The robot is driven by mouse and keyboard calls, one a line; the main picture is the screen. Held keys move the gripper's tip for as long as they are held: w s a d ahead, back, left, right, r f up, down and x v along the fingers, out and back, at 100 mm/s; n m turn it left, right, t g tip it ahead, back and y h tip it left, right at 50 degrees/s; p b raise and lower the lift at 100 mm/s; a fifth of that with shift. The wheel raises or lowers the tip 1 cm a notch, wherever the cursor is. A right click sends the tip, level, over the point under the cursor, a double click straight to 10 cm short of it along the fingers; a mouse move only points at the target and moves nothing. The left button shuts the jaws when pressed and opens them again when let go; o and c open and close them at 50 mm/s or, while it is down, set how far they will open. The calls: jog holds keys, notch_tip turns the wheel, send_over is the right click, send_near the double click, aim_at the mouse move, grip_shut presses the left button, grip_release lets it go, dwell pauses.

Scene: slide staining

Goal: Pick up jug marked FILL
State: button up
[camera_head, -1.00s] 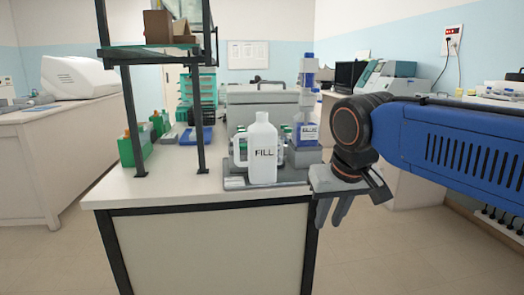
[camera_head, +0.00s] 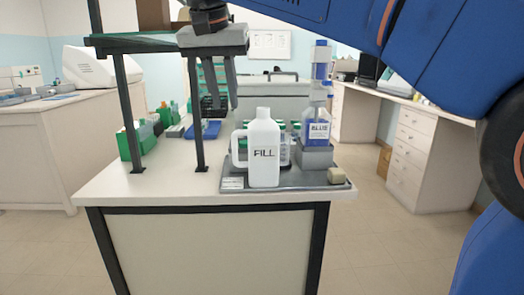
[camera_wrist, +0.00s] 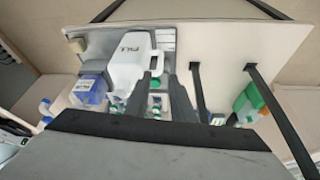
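The white jug marked FILL (camera_head: 264,152) stands upright at the front of a grey tray, its handle on the left in the head view. It also shows upside down in the wrist view (camera_wrist: 130,65). My gripper (camera_head: 224,106) is above and to the left of the jug in the head view, fingers pointing down. In the wrist view the two fingers (camera_wrist: 163,78) are apart with nothing held between them. They overlap the jug's lower edge in that picture, but no contact shows.
A bottle with blue liquid (camera_head: 318,130) stands in a grey holder right of the jug. Small green-capped bottles are behind the jug. A dark-framed shelf (camera_head: 197,120) rises close to my gripper's left. The grey tray (camera_head: 300,180) holds a small beige block (camera_head: 336,175).

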aim_at(234, 148)
jog(key=x, duration=1.7)
jog(key=shift+w, duration=0.35)
grip_shut()
